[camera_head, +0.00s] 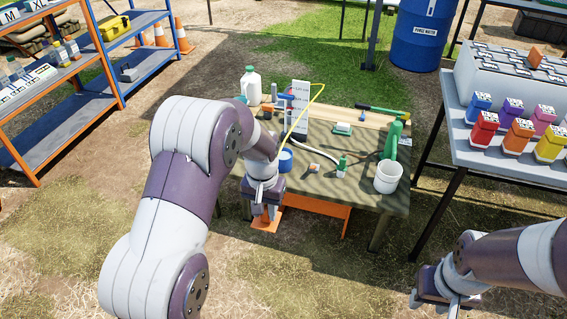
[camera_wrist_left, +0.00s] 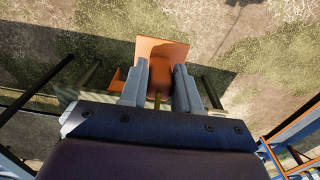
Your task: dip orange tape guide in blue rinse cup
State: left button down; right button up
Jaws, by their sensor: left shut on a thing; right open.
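My left gripper (camera_head: 265,211) points down at the front left edge of the small table. It is shut on the orange tape guide (camera_wrist_left: 160,72), which sits between its fingers in the left wrist view. A flat orange plate shows beyond the fingertips, and orange (camera_head: 265,224) also shows below them in the head view. The blue rinse cup (camera_head: 286,161) stands on the table, just behind and right of the gripper, partly hidden by my wrist. The guide is apart from the cup and outside it. My right gripper (camera_head: 444,303) is open and empty at lower right.
A rack with colored bottles (camera_head: 517,135) stands right, shelves (camera_head: 62,110) left. The grass in front is open.

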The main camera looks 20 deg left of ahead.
pick_arm(q)
jog(key=shift+r, duration=0.15)
notch_tip(320, 180, up, 9)
jog(key=p, duration=0.9)
jog(key=shift+r, duration=0.15)
dwell(0.8)
